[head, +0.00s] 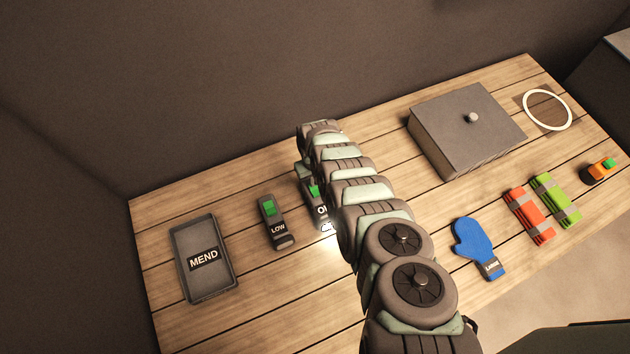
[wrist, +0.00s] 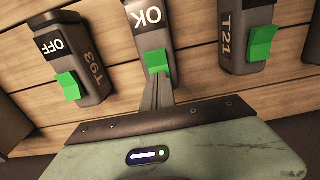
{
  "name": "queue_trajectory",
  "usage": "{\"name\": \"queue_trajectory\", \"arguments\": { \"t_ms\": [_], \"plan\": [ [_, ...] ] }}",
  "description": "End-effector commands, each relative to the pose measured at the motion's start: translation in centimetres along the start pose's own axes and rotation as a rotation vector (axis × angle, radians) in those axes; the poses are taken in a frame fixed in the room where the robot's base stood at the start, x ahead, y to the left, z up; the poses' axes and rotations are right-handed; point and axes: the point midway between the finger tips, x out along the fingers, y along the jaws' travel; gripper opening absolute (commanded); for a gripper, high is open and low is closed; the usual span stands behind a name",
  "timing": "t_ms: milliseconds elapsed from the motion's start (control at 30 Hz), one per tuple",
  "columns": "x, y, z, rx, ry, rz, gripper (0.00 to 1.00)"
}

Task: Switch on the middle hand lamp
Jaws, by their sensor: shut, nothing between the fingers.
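Three dark hand lamps with green switches lie in a row. The middle lamp (wrist: 152,20) reads OK and is partly behind my arm in the head view (head: 315,208). Its green switch (wrist: 153,63) is right at the tips of my gripper (wrist: 160,78); I cannot tell if they touch. My gripper is shut and empty. The lamp marked T21 (wrist: 245,25) is at right in the wrist view. The lamp marked OFF and T93 (wrist: 75,60) is at left there. In the head view a lamp reading LOW (head: 273,222) lies left of the middle one.
A bright glow (head: 328,241) falls on the table at the middle lamp's near end. A MEND tray (head: 180,262) is at left. A grey lidded box (head: 463,120), blue mitt (head: 476,246), red bundle (head: 526,214), green bundle (head: 556,200) and white ring (head: 527,105) lie to the right.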

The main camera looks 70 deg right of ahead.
Motion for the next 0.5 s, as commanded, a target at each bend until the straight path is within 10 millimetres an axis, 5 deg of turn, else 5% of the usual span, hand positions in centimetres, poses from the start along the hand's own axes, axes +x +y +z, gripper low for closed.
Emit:
{"name": "queue_trajectory", "arguments": {
  "t_ms": [500],
  "plan": [
    [-4.5, 0.0, 0.0, -0.001, 0.001, 0.001, 0.0]
  ]
}}
